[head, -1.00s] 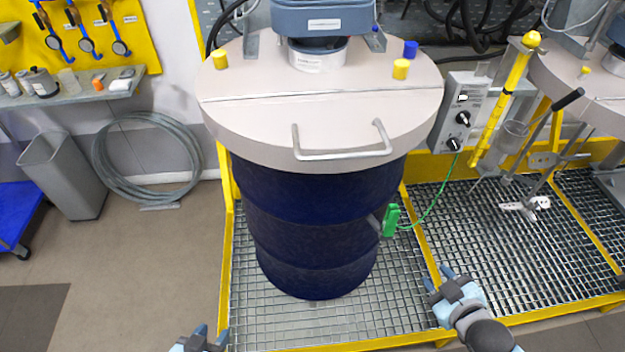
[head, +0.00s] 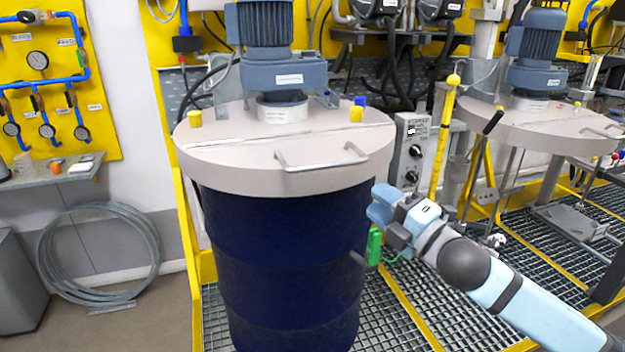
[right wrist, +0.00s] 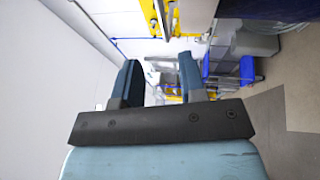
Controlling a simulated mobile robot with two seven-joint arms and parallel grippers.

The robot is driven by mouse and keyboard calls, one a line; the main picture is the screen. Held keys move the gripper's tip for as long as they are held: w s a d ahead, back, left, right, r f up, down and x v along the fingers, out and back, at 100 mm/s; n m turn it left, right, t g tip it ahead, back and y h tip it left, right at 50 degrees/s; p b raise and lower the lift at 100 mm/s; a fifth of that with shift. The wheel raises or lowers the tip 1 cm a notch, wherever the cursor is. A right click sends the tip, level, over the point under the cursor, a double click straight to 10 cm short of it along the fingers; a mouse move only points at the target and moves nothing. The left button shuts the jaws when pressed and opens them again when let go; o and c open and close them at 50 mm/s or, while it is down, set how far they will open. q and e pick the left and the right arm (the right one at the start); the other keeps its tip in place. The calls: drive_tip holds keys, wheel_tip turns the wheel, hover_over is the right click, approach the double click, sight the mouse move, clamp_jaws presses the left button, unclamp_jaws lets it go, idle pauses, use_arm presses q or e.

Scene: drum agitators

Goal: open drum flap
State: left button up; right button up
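The dark blue drum (head: 280,265) stands on the grating, covered by a round beige lid. The lid's front half is the flap (head: 235,168), lying flat in front of a straight seam. A metal bar handle (head: 322,163) is on the flap's front part. My right gripper (head: 374,205) is beside the drum's upper right side, just below the lid rim and right of the handle. In the right wrist view its two fingers (right wrist: 160,85) stand apart with nothing between them. My left gripper is out of view.
A blue motor (head: 278,75) stands on the lid's rear half. A control box (head: 410,150) and a yellow pole (head: 443,135) are to the right. A second lidded agitator (head: 545,125) is further right. A hose coil (head: 98,255) leans on the left wall.

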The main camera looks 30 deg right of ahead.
sight(332, 167)
drive_tip(key=p+x, duration=0.1)
drive_tip(key=x, duration=1.2)
drive_tip(key=shift+w, duration=0.35)
clamp_jaws()
